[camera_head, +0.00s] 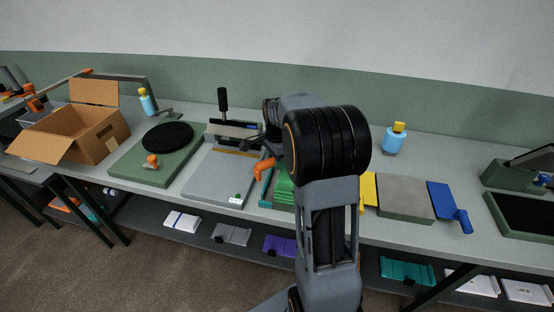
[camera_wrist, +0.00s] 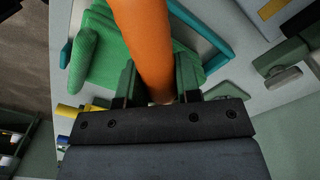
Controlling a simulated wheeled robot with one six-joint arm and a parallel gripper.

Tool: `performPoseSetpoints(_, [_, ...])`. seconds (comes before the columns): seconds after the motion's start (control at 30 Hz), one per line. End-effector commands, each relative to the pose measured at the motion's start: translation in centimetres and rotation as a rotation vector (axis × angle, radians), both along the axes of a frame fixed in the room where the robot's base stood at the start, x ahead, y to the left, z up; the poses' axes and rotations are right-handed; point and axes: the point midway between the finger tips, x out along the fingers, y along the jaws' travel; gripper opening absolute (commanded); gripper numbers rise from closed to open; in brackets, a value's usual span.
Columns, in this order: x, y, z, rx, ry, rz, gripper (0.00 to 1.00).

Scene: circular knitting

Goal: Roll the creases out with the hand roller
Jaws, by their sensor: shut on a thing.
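In the wrist view my gripper (camera_wrist: 157,82) is shut on an orange handle (camera_wrist: 142,35), which I take to be the hand roller's. The handle runs up out of the picture, and its roller end is not visible. Green fabric (camera_wrist: 102,65) lies beneath it, inside a teal frame or tray rim (camera_wrist: 205,40). In the head view an orange part (camera_head: 263,168) shows left of my arm, above the teal edge. The green fabric (camera_head: 283,190) is partly hidden behind my arm there. I cannot tell whether the roller touches the fabric or whether creases remain visible.
Left of the fabric is a grey plate (camera_head: 210,183) with an upright black-handled device (camera_head: 223,103) behind it. Farther left are a green board (camera_head: 130,170) and an open cardboard box (camera_head: 105,128). Right are a grey-topped block (camera_head: 400,196), a blue piece (camera_head: 440,199) and a blue bottle (camera_head: 394,142).

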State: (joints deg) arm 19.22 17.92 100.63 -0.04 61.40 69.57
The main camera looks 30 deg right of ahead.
Motion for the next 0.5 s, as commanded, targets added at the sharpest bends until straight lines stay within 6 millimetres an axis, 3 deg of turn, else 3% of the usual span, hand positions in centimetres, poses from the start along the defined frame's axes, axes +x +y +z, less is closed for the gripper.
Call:
performPoseSetpoints(0.17, [-0.3, 0.3, 0.0, 0.000, -0.001, 0.000, 0.09])
performPoseSetpoints(0.5, [-2.8, 2.7, -0.3, 0.001, 0.001, 0.001, 0.09])
